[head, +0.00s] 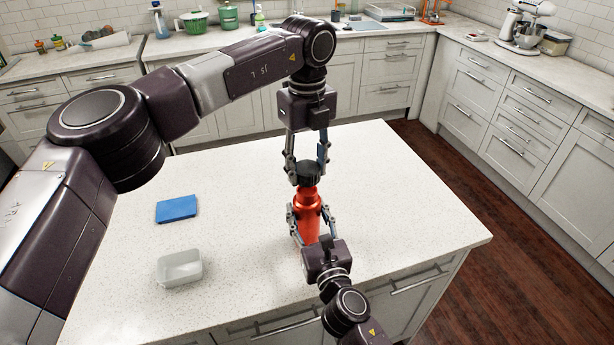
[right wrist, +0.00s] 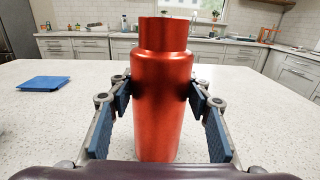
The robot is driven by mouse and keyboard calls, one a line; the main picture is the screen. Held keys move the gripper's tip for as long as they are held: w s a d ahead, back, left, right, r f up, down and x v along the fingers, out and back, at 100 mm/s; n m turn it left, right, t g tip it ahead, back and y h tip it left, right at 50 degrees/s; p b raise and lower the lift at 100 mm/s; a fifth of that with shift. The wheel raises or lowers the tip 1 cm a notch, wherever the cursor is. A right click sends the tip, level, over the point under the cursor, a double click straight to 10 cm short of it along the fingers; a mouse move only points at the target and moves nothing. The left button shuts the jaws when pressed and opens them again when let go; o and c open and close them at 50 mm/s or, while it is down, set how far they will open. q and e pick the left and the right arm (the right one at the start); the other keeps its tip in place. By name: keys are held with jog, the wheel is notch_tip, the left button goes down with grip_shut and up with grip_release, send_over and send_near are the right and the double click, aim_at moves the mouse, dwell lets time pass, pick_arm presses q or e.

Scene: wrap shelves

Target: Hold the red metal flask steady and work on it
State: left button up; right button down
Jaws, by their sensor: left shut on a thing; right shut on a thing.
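The red metal flask (head: 308,227) stands upright on the white island counter; its red body and bare neck also show in the right wrist view (right wrist: 163,100). My right gripper (head: 311,211) is shut around the flask's body, with one finger on each side. My left gripper (head: 307,169) points down from above and is shut on a black cap (head: 308,176). The cap lines up over the neck in the head view. In the right wrist view the neck's top has no cap on it, and the cap is out of that picture, so it is apart from the flask.
A blue flat block (head: 176,209) and a white open container (head: 180,269) lie on the island counter (head: 400,215) to the left. The counter right of the flask is clear. Cabinets with kitchen items line the walls behind.

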jog(key=c, duration=1)
grip_release()
jog(key=shift+o, duration=0.2)
